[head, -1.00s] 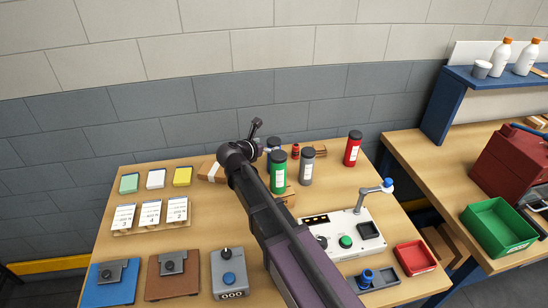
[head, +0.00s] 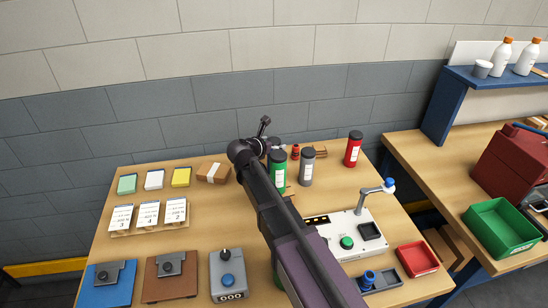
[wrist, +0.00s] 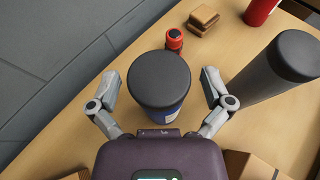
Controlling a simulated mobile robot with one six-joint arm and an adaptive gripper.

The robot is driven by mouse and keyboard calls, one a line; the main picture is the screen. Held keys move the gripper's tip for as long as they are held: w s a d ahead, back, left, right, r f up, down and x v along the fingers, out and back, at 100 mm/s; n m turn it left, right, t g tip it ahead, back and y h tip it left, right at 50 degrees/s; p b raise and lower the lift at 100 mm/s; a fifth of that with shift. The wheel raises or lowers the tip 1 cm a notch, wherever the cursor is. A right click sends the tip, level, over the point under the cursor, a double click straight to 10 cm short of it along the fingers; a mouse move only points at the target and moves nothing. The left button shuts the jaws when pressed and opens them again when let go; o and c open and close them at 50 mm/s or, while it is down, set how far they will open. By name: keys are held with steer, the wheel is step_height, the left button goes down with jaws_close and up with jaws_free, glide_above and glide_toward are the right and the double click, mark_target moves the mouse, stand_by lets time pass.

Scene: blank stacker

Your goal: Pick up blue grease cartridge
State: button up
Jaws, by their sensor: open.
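The blue grease cartridge (wrist: 172,115) stands upright in the wrist view with its dark cap toward the camera. Only a strip of its blue side and a white label show below the cap. My gripper (wrist: 161,78) is open, with one finger on each side of the cartridge. A gap shows between each finger and the cap, and nothing is gripped. In the head view my arm hides most of the cartridge and the gripper's fingers.
A grey cartridge (wrist: 278,72) stands close right of my right finger. The head view shows green (head: 278,172), grey (head: 307,168) and red (head: 353,150) cartridges. A small red-topped item (wrist: 174,40) and wooden blocks (wrist: 203,18) lie beyond. A cardboard box (head: 212,171) sits left.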

steer(key=c, duration=1.3)
steer(key=shift+o, duration=0.2)
steer(key=shift+a+r, duration=0.1)
steer(key=shift+r, duration=0.05)
step_height(320, 180, up, 10)
steer(key=p, duration=1)
